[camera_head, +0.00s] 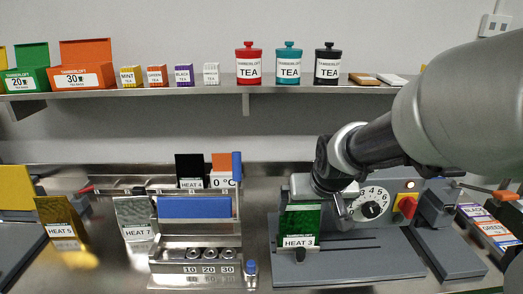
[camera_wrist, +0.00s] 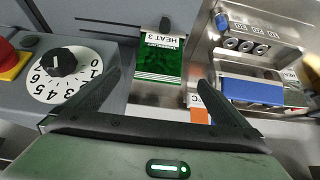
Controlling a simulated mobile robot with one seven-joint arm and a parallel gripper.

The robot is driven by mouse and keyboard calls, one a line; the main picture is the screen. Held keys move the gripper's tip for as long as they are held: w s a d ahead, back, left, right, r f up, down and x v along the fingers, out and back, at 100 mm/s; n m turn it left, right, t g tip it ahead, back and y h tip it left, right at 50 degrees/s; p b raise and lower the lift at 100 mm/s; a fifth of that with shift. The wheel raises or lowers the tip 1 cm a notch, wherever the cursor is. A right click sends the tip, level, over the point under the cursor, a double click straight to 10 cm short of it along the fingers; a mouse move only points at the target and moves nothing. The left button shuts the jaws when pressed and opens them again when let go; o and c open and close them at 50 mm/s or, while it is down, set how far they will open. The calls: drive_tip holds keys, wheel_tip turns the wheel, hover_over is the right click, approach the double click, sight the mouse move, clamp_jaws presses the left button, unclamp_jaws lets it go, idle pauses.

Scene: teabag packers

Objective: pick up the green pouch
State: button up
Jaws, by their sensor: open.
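The green pouch (camera_head: 299,222) stands upright on the grey machine, with a white label reading HEAT 3 low on its front. It also shows in the wrist view (camera_wrist: 160,62), glossy green, its label turned upside down. My gripper (camera_head: 313,206) is right at the pouch in the head view and hides part of its top. In the wrist view my gripper (camera_wrist: 160,78) has its two dark fingers spread wide. The near end of the pouch lies between the fingertips, with gaps on both sides. I cannot see any contact.
The dial (camera_head: 373,204) and red-yellow switch (camera_head: 406,206) are close right of my gripper. The silver HEAT 7 pouch (camera_head: 135,215), gold HEAT 5 pouch (camera_head: 62,222) and blue block (camera_head: 194,207) stand to the left. A shelf (camera_head: 150,92) of tea boxes and canisters runs above.

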sight(300, 219)
drive_tip(key=b+x, duration=0.1)
drive_tip(key=x, duration=1)
drive_tip(key=shift+w+f, duration=0.25)
drive_tip(key=shift+f, duration=0.1)
drive_tip(key=shift+w+r+x, duration=0.1)
drive_tip(key=shift+w+x, duration=0.1)
drive_tip(key=shift+x, duration=1.3)
drive_tip(key=shift+w+r+x, duration=0.15)
drive_tip(key=shift+x, duration=1.35)
drive_tip(key=c, duration=0.9)
drive_tip(key=shift+r, duration=0.15)
